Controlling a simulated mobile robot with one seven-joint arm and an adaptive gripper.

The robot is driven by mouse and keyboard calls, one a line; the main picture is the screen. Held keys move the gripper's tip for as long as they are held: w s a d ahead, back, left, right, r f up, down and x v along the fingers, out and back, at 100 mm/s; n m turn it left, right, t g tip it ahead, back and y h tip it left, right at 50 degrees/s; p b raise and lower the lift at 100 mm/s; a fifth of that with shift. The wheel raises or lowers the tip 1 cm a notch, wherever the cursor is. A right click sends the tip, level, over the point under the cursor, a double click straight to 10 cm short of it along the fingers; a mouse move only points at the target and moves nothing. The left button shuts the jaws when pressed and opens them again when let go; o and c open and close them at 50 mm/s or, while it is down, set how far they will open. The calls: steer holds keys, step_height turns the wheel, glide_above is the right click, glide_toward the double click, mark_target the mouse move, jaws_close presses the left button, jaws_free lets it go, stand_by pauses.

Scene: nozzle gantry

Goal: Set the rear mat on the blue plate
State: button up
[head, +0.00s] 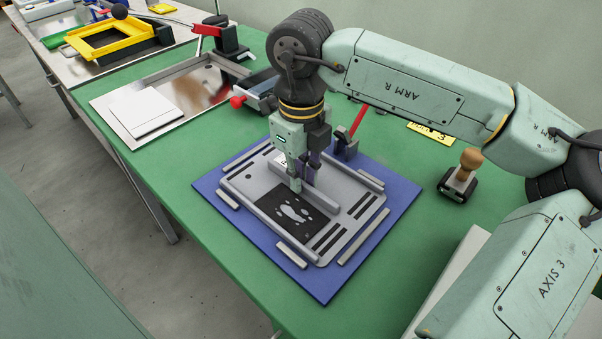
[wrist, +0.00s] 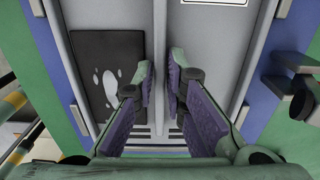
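The blue plate (head: 324,291) lies on the green bench with several grey strips along its edges. A grey slab (head: 248,187), apparently the mat, lies over it between the strips; I cannot tell if a small gap is under it. The slab carries a black square (head: 290,212) with pale blotches, slots and an upright grey bar (head: 318,199) along its middle. My gripper (head: 298,182) points down at the bar. In the wrist view, its fingertips (wrist: 160,65) stand on both sides of the bar (wrist: 159,30) and appear to touch it.
A red-handled clamp (head: 347,141) stands at the plate's back edge. A wooden-knobbed stamp (head: 460,178) is to the right. A metal tray (head: 178,123) with a white sheet (head: 146,112) lies at the left, and a yellow frame (head: 88,50) beyond it.

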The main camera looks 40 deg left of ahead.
steer(key=o, duration=0.3)
steer(key=shift+r, duration=0.1)
steer(key=shift+r+p, duration=0.25)
steer(key=shift+p, duration=0.05)
steer(key=shift+r+b, duration=0.3)
steer(key=shift+b, duration=0.05)
step_height(320, 180, up, 11)
steer(key=shift+r+b, duration=0.1)
steer(key=shift+b, duration=0.8)
